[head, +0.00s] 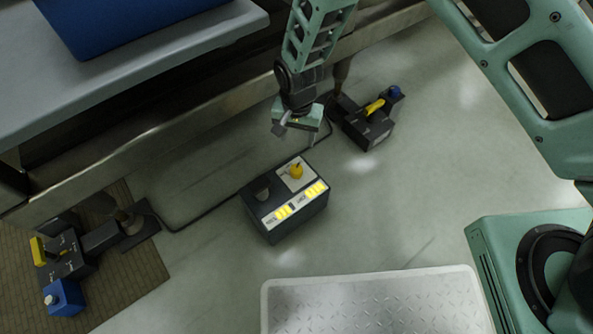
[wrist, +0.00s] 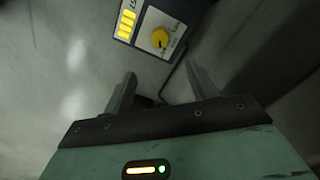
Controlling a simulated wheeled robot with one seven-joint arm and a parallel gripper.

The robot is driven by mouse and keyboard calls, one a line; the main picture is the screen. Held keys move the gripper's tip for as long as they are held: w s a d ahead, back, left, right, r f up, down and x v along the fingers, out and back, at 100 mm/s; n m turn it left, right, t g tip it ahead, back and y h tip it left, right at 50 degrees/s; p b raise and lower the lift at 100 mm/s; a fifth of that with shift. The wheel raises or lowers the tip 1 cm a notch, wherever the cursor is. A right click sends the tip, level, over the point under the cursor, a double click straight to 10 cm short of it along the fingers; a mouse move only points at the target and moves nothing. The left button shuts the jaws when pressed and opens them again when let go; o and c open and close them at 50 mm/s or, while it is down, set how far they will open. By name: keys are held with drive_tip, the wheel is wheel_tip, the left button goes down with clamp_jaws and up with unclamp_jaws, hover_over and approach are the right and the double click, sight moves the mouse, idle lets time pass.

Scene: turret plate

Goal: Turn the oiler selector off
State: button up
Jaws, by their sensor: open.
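A dark control box (head: 300,222) stands on the floor at the centre of the head view. The labels are too small to read, so I cannot tell which knob is the oiler selector. The yellow knob also shows in the wrist view (wrist: 160,38), beyond my fingertips. My gripper (head: 297,132) is open and empty, above and behind the box, apart from it. It also shows in the wrist view (wrist: 160,76).
A black unit with a yellow lever (head: 375,106) and blue knob stands behind right. A similar unit (head: 68,258) sits on a brown mat at lower left. A grey bench (head: 150,60) with a blue item is upper left. A metal tread plate (head: 380,305) lies in front.

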sight(296, 168)
wheel_tip(296, 168, down, 16)
drive_tip(key=b, duration=0.7)
drive_tip(key=shift+a+f, duration=0.1)
drive_tip(key=c, duration=1)
